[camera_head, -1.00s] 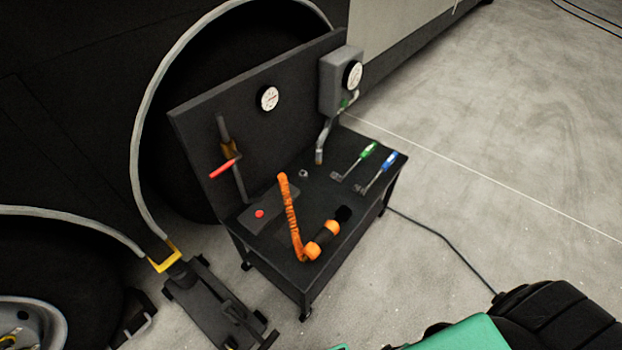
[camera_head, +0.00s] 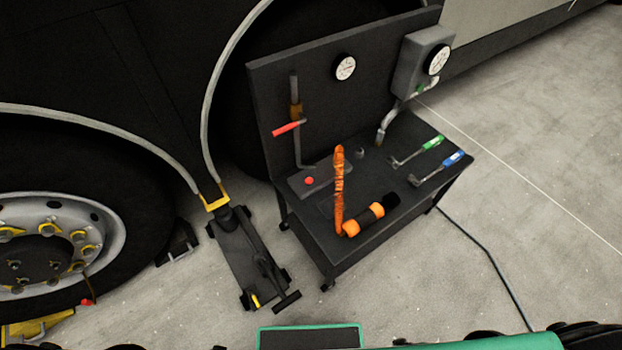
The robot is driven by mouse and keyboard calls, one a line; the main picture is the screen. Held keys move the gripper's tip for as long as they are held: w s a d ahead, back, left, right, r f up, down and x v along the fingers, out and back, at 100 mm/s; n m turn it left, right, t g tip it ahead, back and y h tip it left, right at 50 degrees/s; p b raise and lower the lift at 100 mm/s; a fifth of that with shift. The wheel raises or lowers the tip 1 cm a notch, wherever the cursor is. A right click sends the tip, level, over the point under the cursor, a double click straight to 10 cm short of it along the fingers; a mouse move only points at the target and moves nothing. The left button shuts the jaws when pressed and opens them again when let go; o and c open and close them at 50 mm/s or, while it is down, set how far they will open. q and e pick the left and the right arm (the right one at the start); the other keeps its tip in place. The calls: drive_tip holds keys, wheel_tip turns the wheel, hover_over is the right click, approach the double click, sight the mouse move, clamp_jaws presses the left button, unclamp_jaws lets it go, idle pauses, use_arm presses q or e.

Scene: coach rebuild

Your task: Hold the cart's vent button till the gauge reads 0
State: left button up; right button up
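The cart (camera_head: 350,258) is a dark bench with a back panel, standing beside the coach's wheel arch. A red button (camera_head: 309,181) sits on a dark box at the left of the cart top; I take it to be the vent button. A round white gauge (camera_head: 345,67) is on the back panel. A second white gauge (camera_head: 438,60) is on a grey box at the panel's right end. Both dials are too small to read. Neither gripper can be made out; only green and black parts, probably mine, show along the bottom edge.
A red-handled valve (camera_head: 287,129) is on the panel. An orange coiled hose (camera_head: 339,190), an orange-black cylinder (camera_head: 364,219) and green-handled (camera_head: 432,143) and blue-handled (camera_head: 452,159) tools lie on the cart. A floor jack (camera_head: 252,262) stands left of it. A cable (camera_head: 490,254) crosses the floor right.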

idle(0.4)
clamp_jaws()
idle(1.5)
